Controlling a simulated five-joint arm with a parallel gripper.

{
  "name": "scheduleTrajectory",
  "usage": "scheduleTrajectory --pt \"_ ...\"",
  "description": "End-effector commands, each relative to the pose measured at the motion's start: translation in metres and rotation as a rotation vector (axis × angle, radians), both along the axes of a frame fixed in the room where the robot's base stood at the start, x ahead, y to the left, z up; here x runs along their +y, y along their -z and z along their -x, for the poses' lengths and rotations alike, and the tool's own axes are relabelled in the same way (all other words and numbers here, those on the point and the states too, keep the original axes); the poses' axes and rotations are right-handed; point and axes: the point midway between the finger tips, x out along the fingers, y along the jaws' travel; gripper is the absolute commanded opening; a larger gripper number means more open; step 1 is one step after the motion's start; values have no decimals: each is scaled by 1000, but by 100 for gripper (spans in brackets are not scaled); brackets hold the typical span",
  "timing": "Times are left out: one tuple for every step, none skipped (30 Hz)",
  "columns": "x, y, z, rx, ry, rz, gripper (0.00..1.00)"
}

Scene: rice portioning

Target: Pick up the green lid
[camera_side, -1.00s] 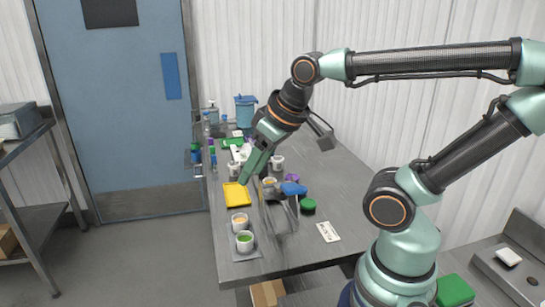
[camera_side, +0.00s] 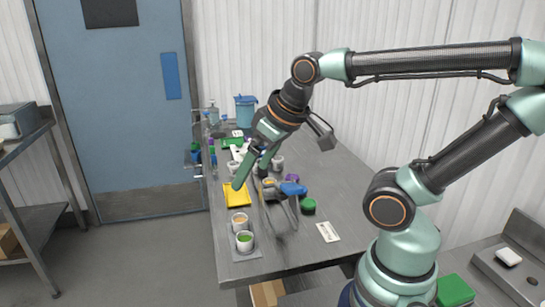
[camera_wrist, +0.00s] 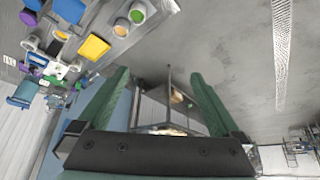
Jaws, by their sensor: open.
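A round green lid (camera_side: 308,206) lies on the table to the right of a blue object in the side view. My gripper (camera_side: 250,178) is open and empty. It hangs above the table near the yellow tray, apart from the lid and to its left. In the wrist view the two green fingers of my gripper (camera_wrist: 158,75) are spread wide with nothing between them.
A yellow tray (camera_side: 237,205), a cup with green contents (camera_side: 244,246) and a cup with orange contents (camera_side: 240,228) stand near the table's left edge. A blue object (camera_side: 292,188) is beside the lid. A white label card (camera_side: 328,232) lies in front. Several small containers crowd the back.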

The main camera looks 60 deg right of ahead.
Motion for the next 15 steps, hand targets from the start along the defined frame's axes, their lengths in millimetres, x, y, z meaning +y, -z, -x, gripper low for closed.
scheduleTrajectory --pt "-1 0 -1 2 -3 4 100" --pt "-3 0 -2 5 -9 9 100" --pt "-6 0 -4 12 -21 22 100" --pt "-9 0 -6 20 -34 33 100" --pt "-13 1 -8 29 -52 49 100" --pt "-20 1 -13 45 -83 75 100" --pt "-27 2 -16 59 -110 96 100" --pt "-34 3 -20 75 -141 119 100" --pt "-44 5 -26 98 -187 150 100" --pt "-53 6 -30 116 -225 174 100" --pt "-62 8 -35 134 -262 196 100" --pt "-74 11 -40 159 -314 223 100" --pt "-83 14 -43 177 -353 241 100" --pt "-93 17 -46 195 -393 259 100" --pt "-106 21 -50 218 -448 281 100"
